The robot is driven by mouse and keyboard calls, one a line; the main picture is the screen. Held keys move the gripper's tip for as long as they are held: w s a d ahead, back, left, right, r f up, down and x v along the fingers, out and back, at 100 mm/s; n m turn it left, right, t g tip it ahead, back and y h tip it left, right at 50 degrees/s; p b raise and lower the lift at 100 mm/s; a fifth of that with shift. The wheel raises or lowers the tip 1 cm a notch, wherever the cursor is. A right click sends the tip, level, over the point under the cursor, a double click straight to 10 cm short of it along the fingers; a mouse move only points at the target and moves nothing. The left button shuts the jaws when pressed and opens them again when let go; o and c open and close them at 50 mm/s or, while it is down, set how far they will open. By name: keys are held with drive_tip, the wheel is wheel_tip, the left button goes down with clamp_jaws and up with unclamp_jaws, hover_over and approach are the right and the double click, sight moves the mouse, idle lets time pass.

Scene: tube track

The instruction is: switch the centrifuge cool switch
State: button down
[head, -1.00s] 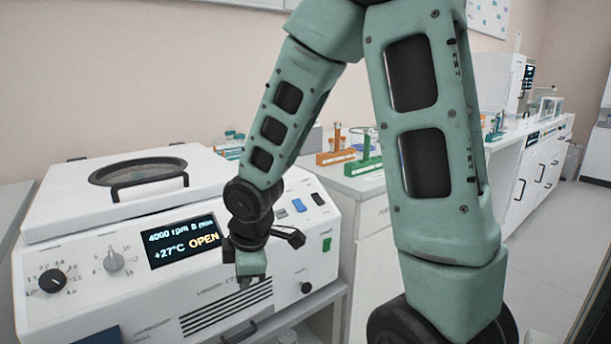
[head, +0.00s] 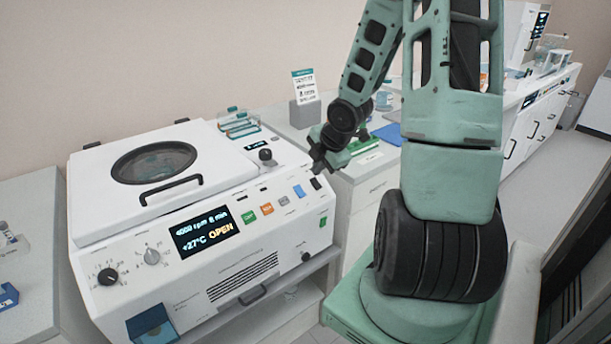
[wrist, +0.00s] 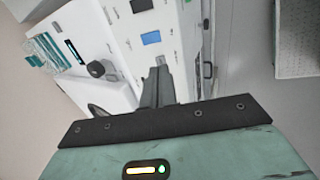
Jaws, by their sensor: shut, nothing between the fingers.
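The white centrifuge (head: 200,250) stands on the left bench, and its display (head: 207,235) reads 4000 rpm, +27°C, OPEN. Along its upper front edge are a green button (head: 249,215), an orange button (head: 267,209), a grey switch (head: 284,201), a blue switch (head: 299,191) and a black switch (head: 316,183). Their labels are too small to read. My gripper (head: 319,163) is shut and empty by the right end of this row. In the wrist view, my fingers (wrist: 158,82) point towards the grey switch (wrist: 160,60), with the blue switch (wrist: 151,38) beyond; contact cannot be told.
A black knob (head: 265,156) stands up on the centrifuge top near my gripper. The lid (head: 150,190) with its handle is at the left. A green rocker (head: 323,222) is on the right front. A side counter (head: 365,172) with a rack and sign stands behind my arm.

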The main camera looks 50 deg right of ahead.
drive_tip(key=shift+s+d+r, duration=0.2)
drive_tip(key=shift+d+r, duration=0.1)
drive_tip(key=shift+d, duration=0.15)
drive_tip(key=b, duration=0.3)
approach(303, 195)
drive_tip(key=x, duration=0.5)
drive_tip(key=shift+w, duration=0.15)
drive_tip(key=shift+x, duration=0.85)
drive_tip(key=shift+d, duration=0.1)
drive_tip(key=shift+f, duration=0.25)
drive_tip(key=shift+r, duration=0.2)
